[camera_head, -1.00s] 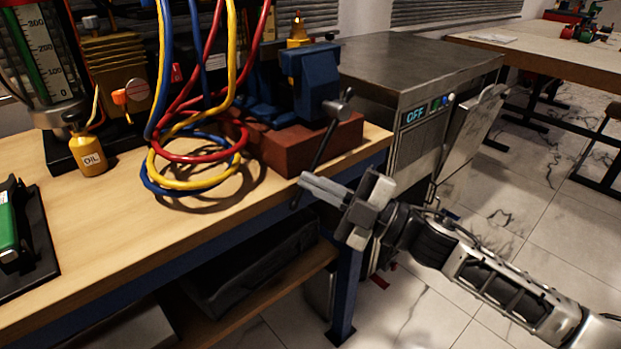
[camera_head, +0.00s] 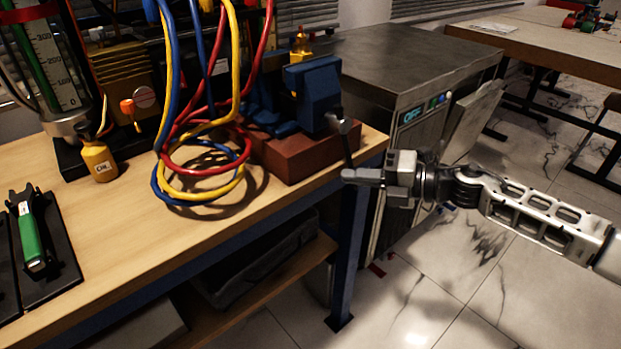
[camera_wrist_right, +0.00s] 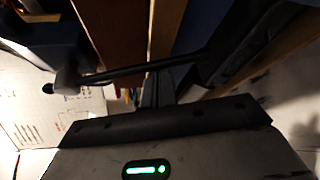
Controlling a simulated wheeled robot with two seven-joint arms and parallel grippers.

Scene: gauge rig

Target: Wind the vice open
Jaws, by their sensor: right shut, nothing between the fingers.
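The blue vice (camera_head: 312,88) stands on a red-brown block (camera_head: 300,155) at the right end of the bench. Its grey screw hub (camera_head: 341,122) faces the bench's front right edge. A thin dark handle bar (camera_head: 347,150) hangs from the hub, close to upright. My right gripper (camera_head: 350,174) is shut and empty, its fingertips at the bar's lower end. In the right wrist view the bar (camera_wrist_right: 130,72) crosses just beyond the fingers (camera_wrist_right: 155,92); I cannot tell whether they touch. The vice's jaw gap is not clear. My left gripper is out of view.
Looped red, yellow and blue hoses (camera_head: 200,170) lie left of the vice. A yellow oil bottle (camera_head: 98,158) and a green-handled tool (camera_head: 30,240) are further left. A grey metal cabinet (camera_head: 420,75) stands behind my right gripper. Open floor lies at the front right.

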